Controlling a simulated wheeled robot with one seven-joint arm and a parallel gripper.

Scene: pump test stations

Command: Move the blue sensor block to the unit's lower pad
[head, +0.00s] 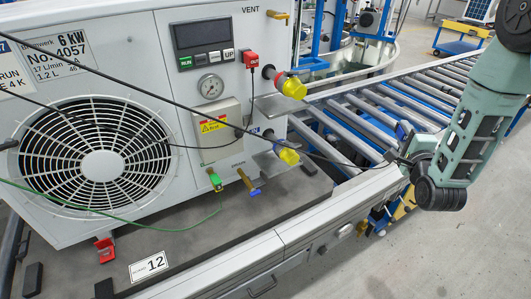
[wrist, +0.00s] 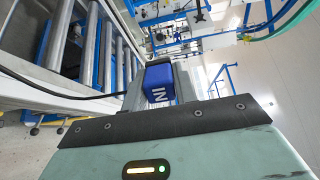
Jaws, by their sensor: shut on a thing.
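The blue sensor block (wrist: 157,85), marked "IN" in white, sits between the fingers of my gripper (wrist: 158,80) in the wrist view. My gripper is shut on it. A black cable (wrist: 50,88) runs in from the left towards the block. In the head view my arm is at the right, over the conveyor's near side, and I cannot make out the block there. The unit (head: 130,30) stands at left. Grey plates stick out from its right side, an upper one (head: 278,106) and a lower one (head: 270,163), the lower beside a yellow-capped fitting.
A red block (head: 251,60) with a black cable sits high on the unit's side. Yellow-and-red fittings (head: 290,85) project to the right. Black cables hang across the unit's front. The roller conveyor (head: 390,105) runs behind; a rail edge (head: 330,205) lies in front.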

